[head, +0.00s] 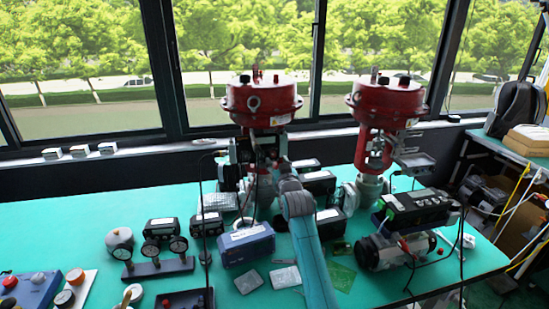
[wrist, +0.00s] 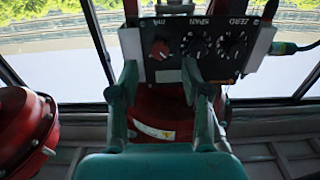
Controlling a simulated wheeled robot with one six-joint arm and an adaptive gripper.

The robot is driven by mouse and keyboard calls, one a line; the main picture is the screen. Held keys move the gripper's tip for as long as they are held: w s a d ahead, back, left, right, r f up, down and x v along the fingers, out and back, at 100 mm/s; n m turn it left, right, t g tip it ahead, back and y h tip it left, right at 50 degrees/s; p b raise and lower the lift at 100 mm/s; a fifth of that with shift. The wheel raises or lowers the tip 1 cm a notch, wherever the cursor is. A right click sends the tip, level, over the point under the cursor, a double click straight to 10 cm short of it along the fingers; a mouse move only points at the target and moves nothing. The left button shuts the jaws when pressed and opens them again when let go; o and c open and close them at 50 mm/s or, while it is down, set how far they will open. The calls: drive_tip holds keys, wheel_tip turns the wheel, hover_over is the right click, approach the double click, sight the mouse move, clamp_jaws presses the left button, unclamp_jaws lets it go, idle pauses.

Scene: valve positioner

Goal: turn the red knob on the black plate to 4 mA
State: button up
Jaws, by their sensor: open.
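The black plate (wrist: 205,48) is near the top of the wrist view, with upside-down lettering reading mA, SPAN and ZERO. The red knob (wrist: 160,49) is at its left end by the mA label; two black dials sit to its right. I cannot read which value the red knob points to. My gripper (wrist: 159,68) is open and empty; its two teal fingers stand apart, one on each side of the knob in the picture, tips just below it. I cannot tell how far the tips are from the plate. In the head view, my arm and the equipment hide the knob.
Two red actuators, left (head: 262,102) and right (head: 388,103), stand at the back of the teal bench (head: 60,225). A blue box (head: 247,245), a gauge stand (head: 158,267) and several devices crowd around my arm. A green cable plug (wrist: 283,47) joins the plate's right side.

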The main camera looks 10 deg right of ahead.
sight(274, 155)
drive_tip(key=shift+w, duration=2.35)
clamp_jaws()
